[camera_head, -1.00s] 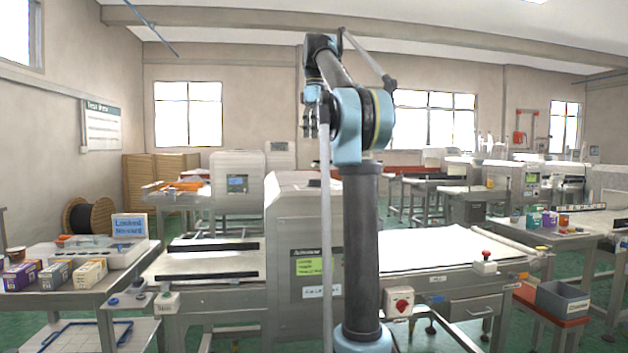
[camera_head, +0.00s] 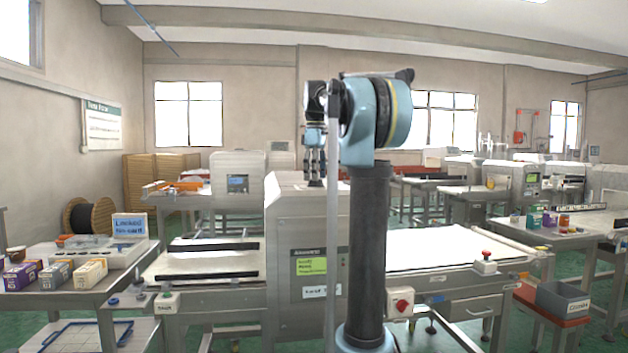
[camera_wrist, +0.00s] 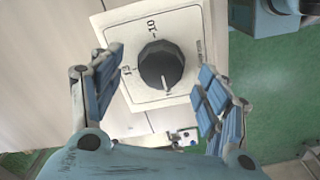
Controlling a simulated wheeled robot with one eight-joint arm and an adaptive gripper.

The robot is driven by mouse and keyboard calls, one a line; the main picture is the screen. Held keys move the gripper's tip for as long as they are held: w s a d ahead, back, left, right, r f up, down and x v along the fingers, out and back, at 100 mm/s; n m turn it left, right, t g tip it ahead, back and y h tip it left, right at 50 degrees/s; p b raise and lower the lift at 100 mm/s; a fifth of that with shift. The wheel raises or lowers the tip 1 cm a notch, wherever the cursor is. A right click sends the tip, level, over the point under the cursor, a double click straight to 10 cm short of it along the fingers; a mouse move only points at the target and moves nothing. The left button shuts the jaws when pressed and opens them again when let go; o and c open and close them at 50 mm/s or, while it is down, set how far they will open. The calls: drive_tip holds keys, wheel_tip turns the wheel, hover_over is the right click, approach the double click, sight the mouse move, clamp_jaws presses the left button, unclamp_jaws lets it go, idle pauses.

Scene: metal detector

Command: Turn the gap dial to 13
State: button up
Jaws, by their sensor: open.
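The gap dial (camera_wrist: 162,62) is a dark faceted knob on a pale square plate (camera_wrist: 128,22) in the wrist view. The plate has a "10" above the knob and a "13" to its left. A light pointer mark on the knob points toward the picture's bottom, away from both numbers. My gripper (camera_wrist: 161,64) is open, with blue-padded fingers on the left and right of the knob and no visible contact. In the head view my gripper (camera_head: 315,172) points down over the top of the grey detector cabinet (camera_head: 280,245). The dial cannot be made out there.
A conveyor (camera_head: 205,263) runs out left of the cabinet, and a white belt (camera_head: 430,247) lies to its right. A red emergency button (camera_head: 487,254) and a red rotary switch (camera_head: 401,303) are at the front. A side table (camera_head: 85,290) with small boxes stands left.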

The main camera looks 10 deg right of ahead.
drive_tip(key=shift+f, duration=0.6)
drive_tip(key=c, duration=1.1)
drive_tip(key=shift+o, duration=0.2)
